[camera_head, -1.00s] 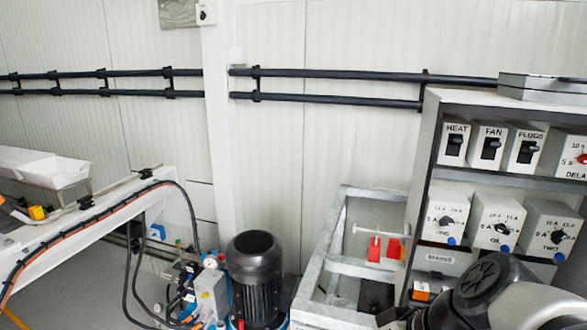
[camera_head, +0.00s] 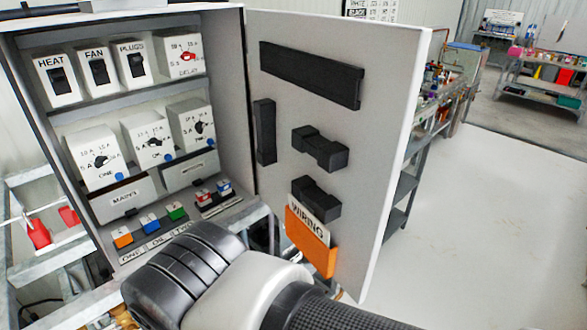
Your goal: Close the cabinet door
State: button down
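The grey cabinet (camera_head: 130,20) stands at the left of the head view, its front facing me. Inside are switch boxes marked HEAT, FAN and PLUGS, a delay box, dial boxes and several coloured terminals. Its door (camera_head: 385,130) is wide open, hinged on the cabinet's right side and swung out to the right. The door's inner face carries black holders and an orange pocket (camera_head: 311,243) marked WIRING. My arm crosses the bottom centre, in front of the cabinet's lower edge and the door's lower part. My gripper is not visible.
Open floor (camera_head: 470,220) lies to the right of the door. A shelf rack (camera_head: 400,195) stands behind the door, and another rack (camera_head: 545,80) with coloured bins is at the far right. A metal frame (camera_head: 35,265) with red parts is at the lower left.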

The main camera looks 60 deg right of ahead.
aim_at(334, 98)
jog(key=k+l, duration=0.2)
jog(key=l, duration=0.15)
jog(key=k+l, duration=0.15)
jog(key=l, duration=0.2)
jog(key=k+l, duration=0.35)
jog(key=l, duration=0.3)
jog(key=k+l, duration=0.2)
jog(key=l, duration=0.15)
jog(key=k+j, duration=0.15)
jog(key=k, duration=0.3)
jog(key=u, duration=0.05)
